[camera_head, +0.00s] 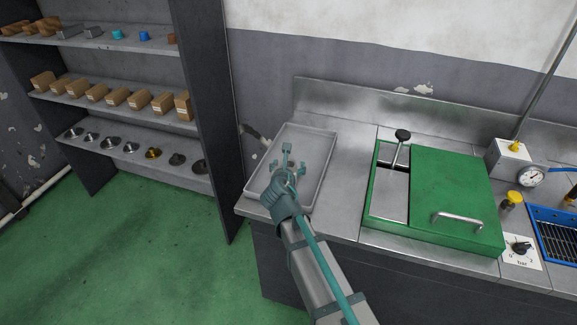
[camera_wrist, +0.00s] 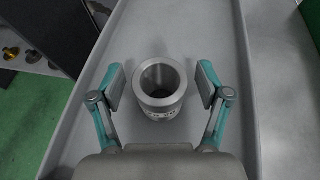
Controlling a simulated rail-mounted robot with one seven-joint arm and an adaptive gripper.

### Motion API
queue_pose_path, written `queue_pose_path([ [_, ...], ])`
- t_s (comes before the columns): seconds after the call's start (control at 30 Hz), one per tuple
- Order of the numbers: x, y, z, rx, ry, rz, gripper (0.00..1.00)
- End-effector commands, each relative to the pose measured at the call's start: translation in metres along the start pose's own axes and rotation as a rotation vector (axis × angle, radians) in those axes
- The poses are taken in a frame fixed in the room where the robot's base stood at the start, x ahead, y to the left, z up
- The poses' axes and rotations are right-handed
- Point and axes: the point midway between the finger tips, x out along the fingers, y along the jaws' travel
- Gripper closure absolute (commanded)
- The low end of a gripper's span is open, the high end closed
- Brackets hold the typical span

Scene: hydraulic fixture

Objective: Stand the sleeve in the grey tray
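The sleeve (camera_wrist: 160,104), a short grey metal cylinder with an open bore, stands upright on the floor of the grey tray (camera_wrist: 275,60) in the wrist view. My gripper (camera_wrist: 161,86) is open around it, with one finger pad on each side and a visible gap between each pad and the sleeve. In the head view, my gripper (camera_head: 294,158) is over the grey tray (camera_head: 320,150) at the left end of the steel bench. The sleeve cannot be made out clearly there, behind my gripper.
A green-lidded fixture (camera_head: 455,180) with a handle stands right of the tray. A pressure gauge (camera_head: 531,177) and a blue-framed grate (camera_head: 560,232) lie farther right. A shelf unit (camera_head: 120,98) with boxes and metal parts stands left. Bare bench separates tray and fixture.

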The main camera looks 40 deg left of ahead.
Motion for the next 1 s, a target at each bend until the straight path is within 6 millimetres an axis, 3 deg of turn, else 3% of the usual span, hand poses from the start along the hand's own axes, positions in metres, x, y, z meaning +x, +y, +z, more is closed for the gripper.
queue_pose_path([
  [0.27,-0.001,0.000,0.003,0.000,0.000,0.000,0.23],
  [0.37,-0.010,-0.001,0.002,0.000,-0.001,0.000,0.23],
  [0.8,-0.090,-0.001,0.001,0.000,-0.001,0.002,0.23],
  [1.0,-0.114,-0.001,0.002,0.000,-0.001,0.001,0.23],
])
